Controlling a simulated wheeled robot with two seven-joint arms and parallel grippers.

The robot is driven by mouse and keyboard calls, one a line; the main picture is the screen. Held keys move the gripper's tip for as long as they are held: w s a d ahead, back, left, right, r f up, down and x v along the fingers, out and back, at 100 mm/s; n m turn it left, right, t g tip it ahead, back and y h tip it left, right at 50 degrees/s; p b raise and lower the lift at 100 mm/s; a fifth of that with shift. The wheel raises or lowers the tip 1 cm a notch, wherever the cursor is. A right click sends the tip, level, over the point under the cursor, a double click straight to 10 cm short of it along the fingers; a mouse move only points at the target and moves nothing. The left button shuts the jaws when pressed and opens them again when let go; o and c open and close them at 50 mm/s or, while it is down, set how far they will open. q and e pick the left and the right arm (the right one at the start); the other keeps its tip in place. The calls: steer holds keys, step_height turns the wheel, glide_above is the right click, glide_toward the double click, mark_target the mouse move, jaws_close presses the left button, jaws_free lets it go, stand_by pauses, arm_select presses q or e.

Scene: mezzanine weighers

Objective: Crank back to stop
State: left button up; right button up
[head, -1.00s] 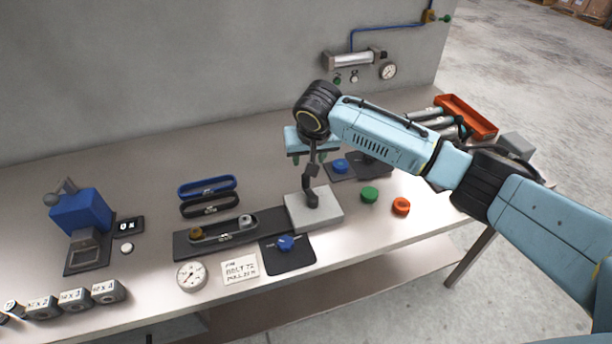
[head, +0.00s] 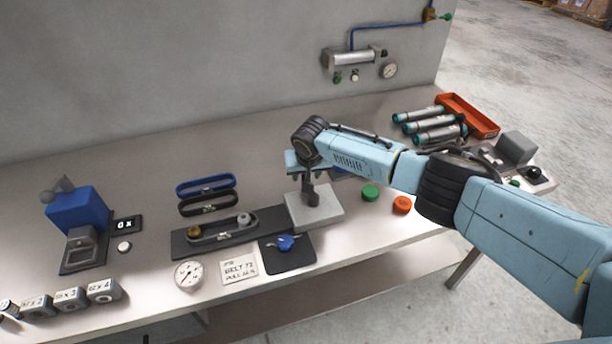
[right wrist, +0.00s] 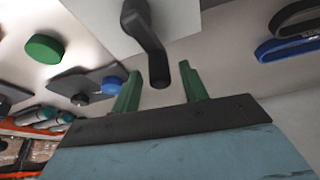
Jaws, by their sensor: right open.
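The dark crank (head: 312,198) stands on a pale square block (head: 326,212) near the middle of the bench. In the right wrist view the crank's arm (right wrist: 144,32) slants down to a round-ended grip (right wrist: 159,74). My right gripper (head: 309,174) is above the block at the crank's upper end. In the wrist view its two green fingers (right wrist: 160,85) are apart, with the grip's end in the gap between them and no clear contact. My left gripper is out of view.
A belt fixture (head: 222,234) lies left of the block, with blue and black belts (head: 208,187) behind it. A dark mat with a blue knob (head: 286,243) lies in front. Green (head: 370,193) and orange (head: 402,204) caps sit to the right, under my arm's reach.

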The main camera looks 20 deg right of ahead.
steer(key=shift+w+f, duration=0.1)
steer(key=shift+f, duration=0.2)
jaws_close()
steer(key=shift+a, duration=0.1)
